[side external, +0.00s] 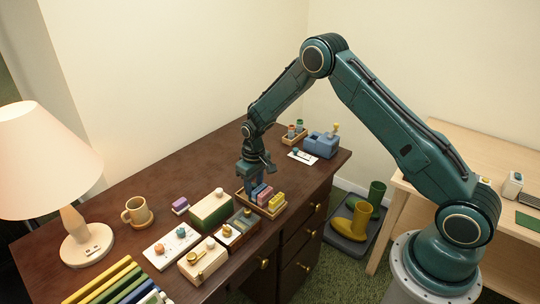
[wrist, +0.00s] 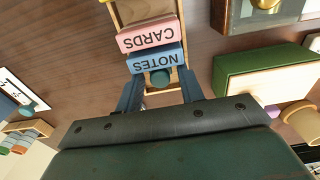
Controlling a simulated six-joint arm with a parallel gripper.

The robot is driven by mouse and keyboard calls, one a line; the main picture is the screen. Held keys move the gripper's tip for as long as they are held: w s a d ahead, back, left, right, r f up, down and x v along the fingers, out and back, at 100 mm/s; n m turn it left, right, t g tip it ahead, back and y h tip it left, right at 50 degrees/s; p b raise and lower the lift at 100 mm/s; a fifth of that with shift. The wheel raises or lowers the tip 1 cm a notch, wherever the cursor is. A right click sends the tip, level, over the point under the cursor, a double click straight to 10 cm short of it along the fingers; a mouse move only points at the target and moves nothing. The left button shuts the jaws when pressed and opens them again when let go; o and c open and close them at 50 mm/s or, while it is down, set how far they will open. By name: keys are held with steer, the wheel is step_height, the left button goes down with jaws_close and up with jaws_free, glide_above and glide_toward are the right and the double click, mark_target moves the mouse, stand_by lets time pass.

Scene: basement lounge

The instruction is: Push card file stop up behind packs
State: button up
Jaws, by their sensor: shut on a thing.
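The card file (side external: 270,214) is a shallow wooden tray near the desk's front edge; its wooden rim also shows in the wrist view (wrist: 117,18). The stop, with a round teal knob (wrist: 160,78), is beside the blue pack, on the side away from the pink one. My gripper (wrist: 160,92) reaches down into that end of the tray, shut on the stop, one finger either side of the knob. The fingers hide the stop's lower part.
A green-fronted box (side external: 210,208), a compartment box (side external: 238,228) and a white board with knobs (side external: 171,246) stand left of the file. A blue dispenser (side external: 322,144) and a small wooden caddy (side external: 294,134) stand behind. Bare desk lies around the mug (side external: 136,211).

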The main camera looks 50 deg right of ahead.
mark_target(263, 191)
steer(key=shift+g, duration=0.3)
steer(key=shift+s+d+f, duration=0.1)
steer(key=shift+s+f, duration=0.2)
steer(key=shift+s, duration=0.3)
steer(key=shift+s+a+f, duration=0.1)
steer(key=shift+s+f, duration=0.15)
steer(key=shift+s, duration=0.4)
steer(key=shift+s+d+f, duration=0.1)
steer(key=shift+s+f, duration=0.2)
steer(key=shift+s, duration=0.3)
stand_by(0.3)
steer(key=o, duration=0.4)
steer(key=shift+o, duration=0.2)
steer(key=shift+r, duration=0.15)
step_height(263, 191, up, 6)
steer(key=shift+w, duration=0.25)
stand_by(0.3)
steer(key=shift+r, duration=0.1)
